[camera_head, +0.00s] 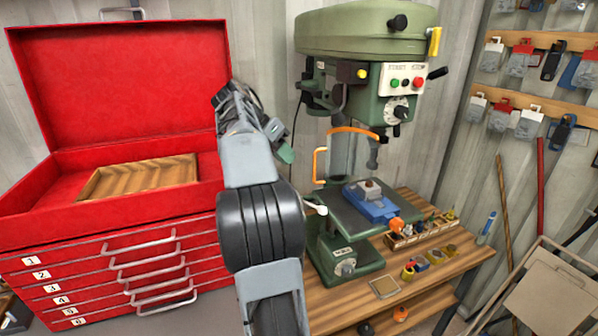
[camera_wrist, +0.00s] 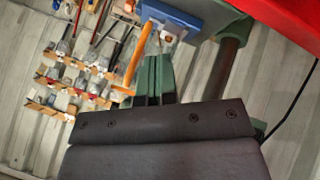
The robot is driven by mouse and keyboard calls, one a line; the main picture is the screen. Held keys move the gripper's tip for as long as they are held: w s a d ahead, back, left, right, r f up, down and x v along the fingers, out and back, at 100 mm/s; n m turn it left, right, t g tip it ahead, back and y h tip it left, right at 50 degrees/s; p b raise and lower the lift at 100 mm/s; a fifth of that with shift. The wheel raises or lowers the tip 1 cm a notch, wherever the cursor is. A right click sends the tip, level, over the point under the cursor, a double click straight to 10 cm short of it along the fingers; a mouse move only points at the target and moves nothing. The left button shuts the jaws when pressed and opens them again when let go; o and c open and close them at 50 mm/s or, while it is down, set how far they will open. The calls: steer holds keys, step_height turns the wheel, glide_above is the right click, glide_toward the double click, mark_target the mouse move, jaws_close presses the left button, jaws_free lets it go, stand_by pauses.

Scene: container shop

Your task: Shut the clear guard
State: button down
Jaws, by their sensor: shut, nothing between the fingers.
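The clear guard (camera_head: 342,156) hangs at the front of the green drill press (camera_head: 365,75), below its head. It has a curved orange upper edge and an orange handle (camera_head: 318,165) on its left side. How far it is swung cannot be told. My gripper (camera_head: 286,154) is left of the guard, apart from the handle in the head view, and partly hidden by my arm. In the wrist view my gripper (camera_wrist: 156,78) shows its green fingers shut and empty, with an orange bar (camera_wrist: 137,62) of the guard just left of them.
A blue vise (camera_head: 372,205) sits on the press table under the drill. A red tool chest (camera_head: 120,245) with its lid up stands at left. A wooden bench (camera_head: 440,275) holds small parts and a rack. Tools hang on the right wall.

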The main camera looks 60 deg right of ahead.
steer(key=x, duration=0.7)
steer(key=shift+f, duration=0.15)
steer(key=shift+s+a, duration=0.1)
